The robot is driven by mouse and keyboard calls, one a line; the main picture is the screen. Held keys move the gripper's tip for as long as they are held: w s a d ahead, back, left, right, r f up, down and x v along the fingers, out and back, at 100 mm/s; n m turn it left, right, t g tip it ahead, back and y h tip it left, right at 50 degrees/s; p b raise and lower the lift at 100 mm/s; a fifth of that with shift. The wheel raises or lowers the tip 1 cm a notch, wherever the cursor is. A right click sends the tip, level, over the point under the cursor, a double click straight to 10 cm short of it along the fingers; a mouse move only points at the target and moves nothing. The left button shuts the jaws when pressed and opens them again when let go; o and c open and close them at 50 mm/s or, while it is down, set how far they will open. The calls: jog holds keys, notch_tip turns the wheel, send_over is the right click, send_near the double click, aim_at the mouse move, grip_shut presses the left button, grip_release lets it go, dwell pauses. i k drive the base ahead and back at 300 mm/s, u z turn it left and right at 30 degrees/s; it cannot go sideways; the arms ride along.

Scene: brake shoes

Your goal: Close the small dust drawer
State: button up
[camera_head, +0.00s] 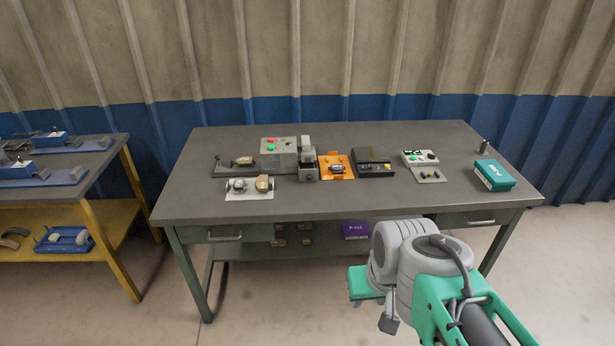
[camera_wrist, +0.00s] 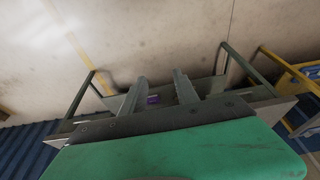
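A grey machine (camera_head: 280,153) with a red and a green button stands at the back of the grey workbench (camera_head: 390,200). A small grey block-like unit (camera_head: 308,172) sits at its right front. I cannot make out which part is the dust drawer, or how far it is open, at this size. My gripper (camera_wrist: 160,75) shows two grey fingers spread apart with nothing held between them. In the head view my arm is in front of the bench's right half, and its fingers are not clearly visible. The gripper is apart from the machine.
An orange tray (camera_head: 325,161), a black box (camera_head: 374,169), a white plate with parts (camera_head: 237,194) and a teal box (camera_head: 494,175) are on the bench. Two bench drawers have handles (camera_head: 225,238). A purple box (camera_head: 356,230) lies below. A yellow-framed table (camera_head: 100,222) stands left.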

aim_at(308, 172)
jog(key=u, duration=0.4)
jog(key=i, duration=0.45)
jog(key=u, duration=0.65)
jog(key=i, duration=1.25)
jog(key=z, duration=0.5)
